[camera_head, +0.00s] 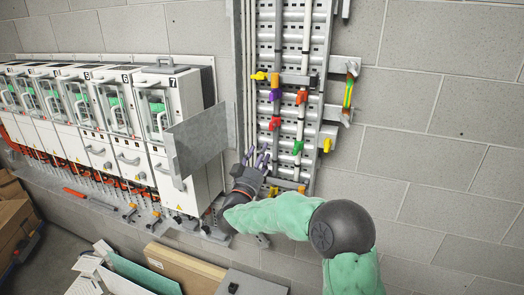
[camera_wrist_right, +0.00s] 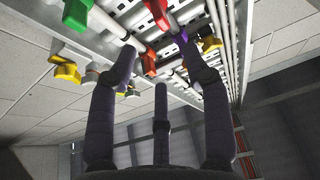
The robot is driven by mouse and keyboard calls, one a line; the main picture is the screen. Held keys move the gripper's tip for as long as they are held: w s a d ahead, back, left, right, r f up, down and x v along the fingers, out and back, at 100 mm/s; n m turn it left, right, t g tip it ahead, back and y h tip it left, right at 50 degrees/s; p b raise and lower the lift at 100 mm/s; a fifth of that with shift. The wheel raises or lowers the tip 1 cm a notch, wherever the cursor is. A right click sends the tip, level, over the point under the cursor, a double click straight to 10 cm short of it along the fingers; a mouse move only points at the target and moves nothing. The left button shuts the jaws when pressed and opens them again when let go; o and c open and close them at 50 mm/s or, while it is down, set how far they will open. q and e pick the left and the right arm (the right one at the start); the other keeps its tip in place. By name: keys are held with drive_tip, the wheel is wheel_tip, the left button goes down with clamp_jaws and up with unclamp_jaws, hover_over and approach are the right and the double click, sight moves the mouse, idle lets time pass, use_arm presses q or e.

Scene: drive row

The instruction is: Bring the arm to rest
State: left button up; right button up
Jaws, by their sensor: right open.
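My right arm, in a green sleeve, reaches in from the lower right of the head view. My right gripper (camera_head: 257,158) is in front of the lower part of a grey cable rack (camera_head: 290,60) on the wall. Its dark fingers are spread and nothing shows between them. In the right wrist view the gripper (camera_wrist_right: 158,60) is open, with the rack's pale cables and coloured clips beyond its fingertips. A red clip (camera_wrist_right: 149,62) and a purple clip (camera_wrist_right: 180,38) show near the fingertips; I cannot tell whether they touch. My left gripper is not in view.
A row of white drive cabinets (camera_head: 127,145) stands left, with a grey panel (camera_head: 203,139) sticking out from the one marked 7, close to my gripper. A bracket with a coloured strip (camera_head: 348,92) is right of the rack. Boards (camera_head: 180,268) stand below. The block wall right is clear.

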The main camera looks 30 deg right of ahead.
idle(0.4)
